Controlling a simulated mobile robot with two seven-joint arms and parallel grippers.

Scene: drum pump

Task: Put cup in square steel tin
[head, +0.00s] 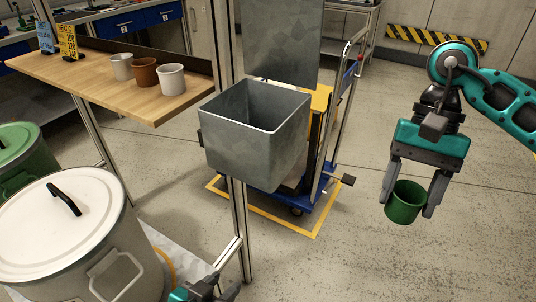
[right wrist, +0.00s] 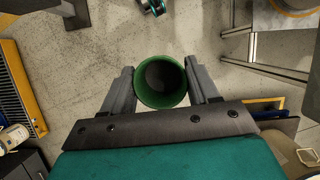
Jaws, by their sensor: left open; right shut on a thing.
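A green cup (head: 404,203) is held between the fingers of my right gripper (head: 408,190), which is shut on it. It hangs upright in the air at the right of the head view. In the right wrist view the cup (right wrist: 162,82) shows its open mouth between both fingers. The square steel tin (head: 256,132) is open at the top, to the left of my right gripper and clearly apart from it. Its bottom inside is hidden. A metal panel stands up behind it. My left gripper (head: 215,290) is open and partly visible at the bottom edge, below the tin.
A wooden shelf (head: 110,85) at the left bears a white cup (head: 171,79), a brown cup (head: 144,72) and a beige cup (head: 121,66). A metal post (head: 239,220) rises beside the tin. A lidded drum (head: 60,225) stands front left. A blue trolley (head: 322,180) stands behind the tin.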

